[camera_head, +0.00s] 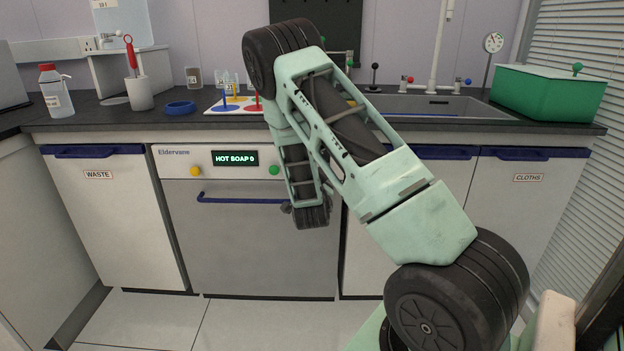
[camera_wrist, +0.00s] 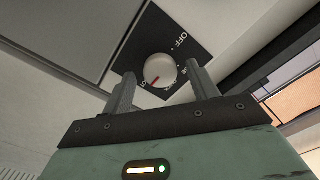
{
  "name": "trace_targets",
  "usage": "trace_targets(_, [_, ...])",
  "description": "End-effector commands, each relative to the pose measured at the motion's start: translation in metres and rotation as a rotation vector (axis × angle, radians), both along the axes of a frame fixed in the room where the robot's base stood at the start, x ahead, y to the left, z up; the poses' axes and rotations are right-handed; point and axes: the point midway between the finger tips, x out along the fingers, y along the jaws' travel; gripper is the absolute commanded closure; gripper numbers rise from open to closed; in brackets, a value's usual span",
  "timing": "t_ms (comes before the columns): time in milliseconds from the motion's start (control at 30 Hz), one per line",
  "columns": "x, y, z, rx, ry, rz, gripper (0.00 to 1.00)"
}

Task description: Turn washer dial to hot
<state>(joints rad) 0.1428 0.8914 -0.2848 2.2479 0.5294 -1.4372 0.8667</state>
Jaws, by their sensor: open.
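The washer (camera_head: 240,238) is under the counter, with a steel front and a white control panel. Its green display (camera_head: 235,158) reads "HOT SOAP 0". The dial (camera_wrist: 160,67) shows in the wrist view as a round white knob on a black plate. Its red mark points to the lower left, toward a label I cannot read clearly. "OFF" is printed at the upper right of the plate. My gripper (camera_wrist: 160,78) is open, with one finger on each side of the dial; I cannot tell whether they touch it. My arm hides the dial in the head view.
The washer has a blue handle (camera_head: 240,200), a yellow button (camera_head: 195,171) and a green button (camera_head: 274,170). The waste cupboard (camera_head: 115,215) is at left. On the counter are a bottle (camera_head: 56,92), a blue ring (camera_head: 180,107) and a green box (camera_head: 545,97). The floor in front is clear.

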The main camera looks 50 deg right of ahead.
Motion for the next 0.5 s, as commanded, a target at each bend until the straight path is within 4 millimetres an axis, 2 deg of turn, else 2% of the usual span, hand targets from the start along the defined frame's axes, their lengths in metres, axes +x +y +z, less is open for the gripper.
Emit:
trace_targets(167, [-0.013,0.016,0.000,0.001,0.002,0.000,0.41])
trace_targets(500, [-0.064,0.076,-0.001,0.002,0.005,0.004,0.41])
